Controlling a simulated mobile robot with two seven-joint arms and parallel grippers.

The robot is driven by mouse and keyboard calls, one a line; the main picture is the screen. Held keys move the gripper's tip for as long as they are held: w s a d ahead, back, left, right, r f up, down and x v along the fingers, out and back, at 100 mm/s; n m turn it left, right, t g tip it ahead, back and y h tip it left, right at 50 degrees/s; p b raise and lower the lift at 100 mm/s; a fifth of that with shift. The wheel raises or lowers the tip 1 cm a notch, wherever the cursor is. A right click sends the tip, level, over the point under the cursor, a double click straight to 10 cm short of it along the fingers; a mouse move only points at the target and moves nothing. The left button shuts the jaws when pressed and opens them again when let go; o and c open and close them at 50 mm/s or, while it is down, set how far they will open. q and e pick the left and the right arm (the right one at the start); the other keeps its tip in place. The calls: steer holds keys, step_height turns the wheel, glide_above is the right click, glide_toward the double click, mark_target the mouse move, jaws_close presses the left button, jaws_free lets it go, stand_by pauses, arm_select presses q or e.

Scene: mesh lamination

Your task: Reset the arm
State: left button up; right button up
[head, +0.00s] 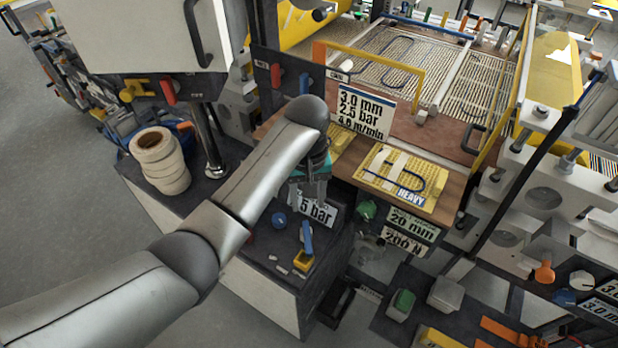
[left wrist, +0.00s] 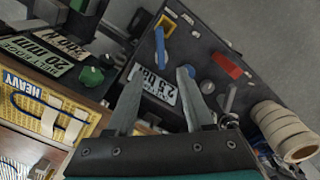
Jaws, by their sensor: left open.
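My left arm (head: 160,255) reaches in from the lower left of the head view. My left gripper (head: 308,203) points down over a dark control panel (head: 262,262), in front of a white "2.5 bar" sign that it partly covers. In the left wrist view the two fingers of the left gripper (left wrist: 160,72) are spread apart with nothing between them; the "2.5 bar" sign (left wrist: 158,88) shows beyond. I cannot tell whether the fingers touch the sign. My right gripper is not in view.
A blue lever (head: 306,238), a blue knob (head: 278,219) and a yellow switch (head: 303,261) stand on the panel near the gripper. White tape rolls (head: 160,160) are stacked at left. A yellow "HEAVY" card (head: 405,178) lies on a wooden board at right. Grey floor (head: 60,190) is clear at far left.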

arm_select(q)
steer(key=s+f+m+h, duration=0.1)
steer(key=s+f, duration=0.3)
steer(key=s, duration=0.2)
steer(key=s+a+r+m+t, duration=0.3)
steer(key=s+a+t, duration=0.1)
steer(key=s+a, duration=1.2)
step_height(320, 180, down, 31)
steer(key=s+d+g+b, duration=0.2)
steer(key=s+b, duration=0.1)
steer(key=b, duration=0.7)
steer(key=s+a+f+b, duration=0.1)
steer(key=s+f+b, duration=0.2)
steer(key=s+f, duration=0.2)
steer(key=s+f+b, duration=0.4)
steer(key=s+f, duration=0.1)
steer(key=f, duration=0.7)
steer(key=s+a+f+g+y+b, duration=0.1)
steer(key=s+f+b, duration=0.2)
steer(key=f, duration=0.6)
steer(key=s, duration=0.2)
steer(key=shift+s+a+m+b, duration=0.3)
steer(key=shift+a+b, duration=0.05)
steer(key=shift+b, duration=0.05)
